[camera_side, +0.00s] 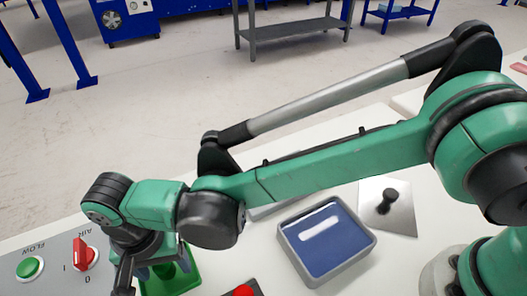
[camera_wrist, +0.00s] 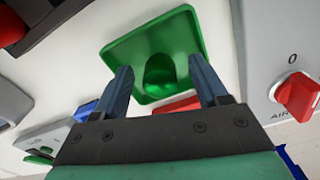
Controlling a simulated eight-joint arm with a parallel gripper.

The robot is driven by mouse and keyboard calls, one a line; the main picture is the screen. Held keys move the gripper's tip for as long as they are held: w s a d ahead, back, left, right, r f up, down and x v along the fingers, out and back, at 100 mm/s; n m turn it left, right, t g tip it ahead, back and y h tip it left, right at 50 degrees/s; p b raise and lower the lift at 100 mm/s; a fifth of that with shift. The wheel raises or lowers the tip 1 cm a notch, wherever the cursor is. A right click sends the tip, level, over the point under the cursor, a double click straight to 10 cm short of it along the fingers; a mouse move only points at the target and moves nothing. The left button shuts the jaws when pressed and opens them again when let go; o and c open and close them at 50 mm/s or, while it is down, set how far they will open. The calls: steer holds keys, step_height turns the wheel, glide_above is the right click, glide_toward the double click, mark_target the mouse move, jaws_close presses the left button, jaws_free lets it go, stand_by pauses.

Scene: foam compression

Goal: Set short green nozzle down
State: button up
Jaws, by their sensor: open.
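The short green nozzle (camera_wrist: 162,74) shows in the wrist view as a rounded green stub. It sits in the middle of a square green base (camera_wrist: 150,42) on the white table; I cannot tell whether stub and base are one piece. My gripper (camera_wrist: 160,69) is open, its two blue-grey fingers apart on either side of the nozzle, with gaps visible. In the side view the green base (camera_side: 186,284) is at the bottom edge, partly hidden by my gripper, and the nozzle is hard to make out there.
A control panel with a red AIR knob (camera_side: 84,255) and a green FLOW button (camera_side: 30,267) stands left of the gripper. A grey-rimmed blue tray (camera_side: 368,247) and a metal plate with a black knob (camera_side: 388,202) lie to the right. A red button (camera_side: 243,291) is near the bottom edge.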

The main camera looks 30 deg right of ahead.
step_height(320, 180, up, 11)
steer(key=w+d+r, duration=0.4)
steer(key=d, duration=0.3)
steer(key=w+d+r+n+t+y, duration=0.15)
steer(key=d+t, duration=0.25)
steer(key=d, duration=1.5)
steer(key=s+d+f+t, duration=0.1)
steer(key=s+d, duration=0.1)
steer(key=d, duration=0.3)
steer(key=s+d+f+n+t+h, duration=0.1)
steer(key=s+d+f+t, duration=0.1)
steer(key=d, duration=0.3)
steer(key=shift+s+d+f, duration=0.3)
steer(key=shift+s, duration=0.3)
